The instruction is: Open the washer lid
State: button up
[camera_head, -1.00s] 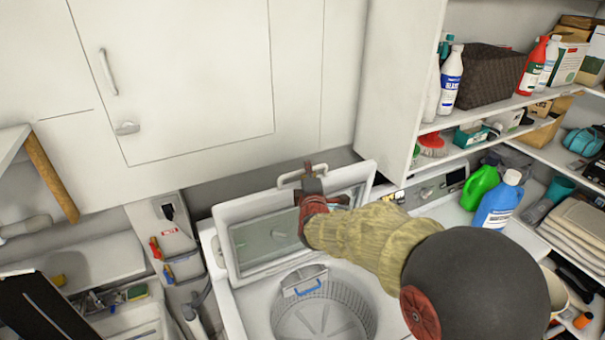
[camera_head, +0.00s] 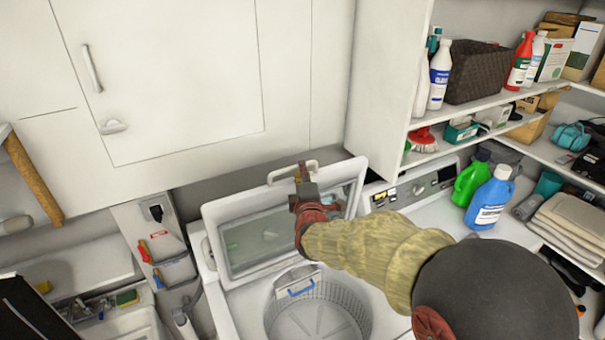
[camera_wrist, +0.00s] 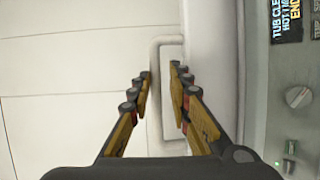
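The washer lid (camera_head: 215,235) is raised, standing steeply above the tub at the back of the white washer (camera_head: 240,310). The open tub (camera_head: 318,318) with its grey basket shows below it. A pale loop handle (camera_head: 282,174) is on the lid's upper edge; it also shows in the wrist view (camera_wrist: 168,39). My gripper (camera_head: 303,170) is at this handle, in front of the lid. In the wrist view my gripper (camera_wrist: 160,71) has its two fingers apart, with part of the handle between them. Contact is not clear. My arm hides part of the lid's right side.
The control panel (camera_head: 420,188) is right of the lid. A green jug (camera_head: 470,183) and a blue bottle (camera_head: 491,198) stand to its right. Shelves with bottles and a brown basket (camera_head: 485,72) are at upper right. A white cabinet (camera_head: 180,80) is close behind the lid.

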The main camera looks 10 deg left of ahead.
jog(key=shift+s, duration=0.1)
jog(key=v, duration=1.1)
jog(key=shift+s, duration=0.4)
